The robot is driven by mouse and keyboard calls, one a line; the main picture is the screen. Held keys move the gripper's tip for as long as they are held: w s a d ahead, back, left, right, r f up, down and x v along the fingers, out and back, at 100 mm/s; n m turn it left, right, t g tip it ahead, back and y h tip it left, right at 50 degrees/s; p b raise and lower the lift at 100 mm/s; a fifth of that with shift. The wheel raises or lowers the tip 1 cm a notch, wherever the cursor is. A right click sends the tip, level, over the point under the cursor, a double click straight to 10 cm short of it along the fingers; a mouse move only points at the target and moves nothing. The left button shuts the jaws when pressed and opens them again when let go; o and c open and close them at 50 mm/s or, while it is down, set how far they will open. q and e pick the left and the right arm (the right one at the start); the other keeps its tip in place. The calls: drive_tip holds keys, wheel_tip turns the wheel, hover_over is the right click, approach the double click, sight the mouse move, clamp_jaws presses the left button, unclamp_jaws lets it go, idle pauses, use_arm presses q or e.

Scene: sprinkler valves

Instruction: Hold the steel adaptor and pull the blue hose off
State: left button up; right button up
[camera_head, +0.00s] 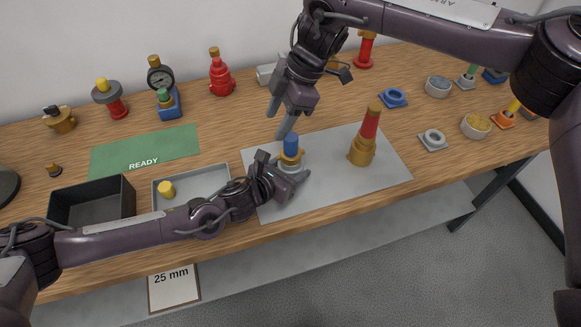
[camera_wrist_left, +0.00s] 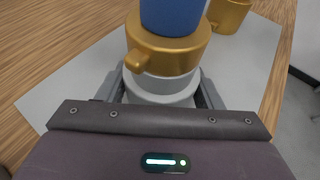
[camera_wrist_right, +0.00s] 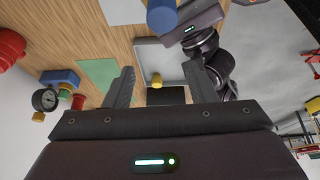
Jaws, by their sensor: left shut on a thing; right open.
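The steel adaptor (camera_head: 287,166) stands upright on the grey mat. It also shows in the left wrist view (camera_wrist_left: 160,90), below a brass collar (camera_wrist_left: 170,55) with a side lug. The short blue hose (camera_head: 291,144) stands up out of the collar; its lower end is hidden. My left gripper (camera_head: 284,171) is shut on the adaptor, one finger on each side. My right gripper (camera_head: 279,119) is open and empty, up and left of the hose. In the right wrist view the hose (camera_wrist_right: 161,17) lies beyond the fingertips, not between them.
A brass fitting with a red top (camera_head: 362,150) stands on the same grey mat (camera_head: 390,173), right of the adaptor. A grey tray (camera_head: 216,174) holding a yellow piece and a dark bin (camera_head: 128,197) are at left. A green READY mat (camera_head: 105,159) is bare. Several valves line the back.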

sight(292, 136)
drive_tip(key=w+d+h, duration=0.1)
drive_tip(key=d, duration=0.3)
drive_tip(key=shift+d+x, duration=0.15)
drive_tip(key=shift+x, duration=1.65)
drive_tip(key=shift+d+x, duration=0.15)
drive_tip(key=shift+x, duration=1.65)
drive_tip(key=shift+f, duration=0.1)
clamp_jaws()
drive_tip(key=shift+w, duration=0.1)
drive_tip(key=shift+r, duration=4.25)
use_arm(q)
drive_tip(key=o, duration=1.5)
